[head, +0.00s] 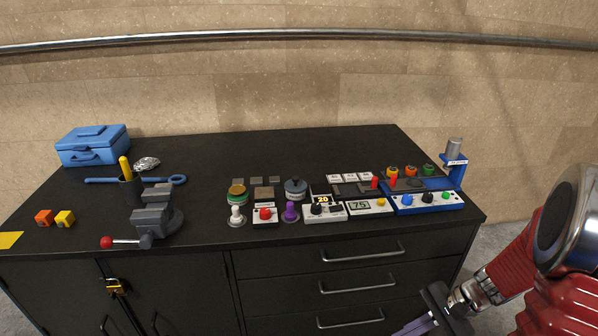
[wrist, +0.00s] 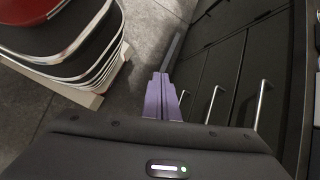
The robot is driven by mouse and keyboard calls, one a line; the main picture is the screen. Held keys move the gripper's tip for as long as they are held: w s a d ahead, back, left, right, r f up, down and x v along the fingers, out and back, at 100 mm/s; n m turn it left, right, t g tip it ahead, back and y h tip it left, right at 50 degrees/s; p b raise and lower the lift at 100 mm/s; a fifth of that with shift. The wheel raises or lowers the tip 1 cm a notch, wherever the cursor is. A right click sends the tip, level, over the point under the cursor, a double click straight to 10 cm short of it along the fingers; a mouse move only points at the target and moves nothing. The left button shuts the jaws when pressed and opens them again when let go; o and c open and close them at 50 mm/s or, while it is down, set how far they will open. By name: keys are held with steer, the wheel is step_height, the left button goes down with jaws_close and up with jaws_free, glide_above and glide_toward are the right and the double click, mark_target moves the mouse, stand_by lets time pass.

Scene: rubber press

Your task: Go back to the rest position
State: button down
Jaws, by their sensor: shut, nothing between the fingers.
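My gripper (head: 418,328) shows at the bottom right of the head view, low in front of the cabinet drawers, partly cut off by the frame's lower edge. In the wrist view my gripper (wrist: 163,98) has its purple fingers together, with nothing between them. It points down along the cabinet front, apart from the drawer handles. My red arm comes in from the right of the head view.
The black workbench (head: 215,150) carries a blue toolbox (head: 93,147), a grey vise (head: 155,215), a blue wrench (head: 178,180), and a blue press (head: 455,168) with control panels. Drawer handles (head: 362,251) stick out at the front. Grey floor (wrist: 150,30) is open beside the cabinet.

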steer(key=s+a+r+n+t+h, duration=0.1)
steer(key=s+a+r+n+h, duration=0.1)
steer(key=r, duration=0.6)
steer(key=s+a+r+n+t+h, duration=0.2)
steer(key=s+a+r+n+h, duration=0.1)
steer(key=r+n, duration=0.3)
steer(key=s+a+r+n+t+h, duration=0.2)
steer(key=s+a+r+n, duration=0.2)
steer(key=r, duration=0.6)
steer(key=shift+a+n+h, duration=0.3)
steer(key=shift+s, duration=0.15)
stand_by(0.4)
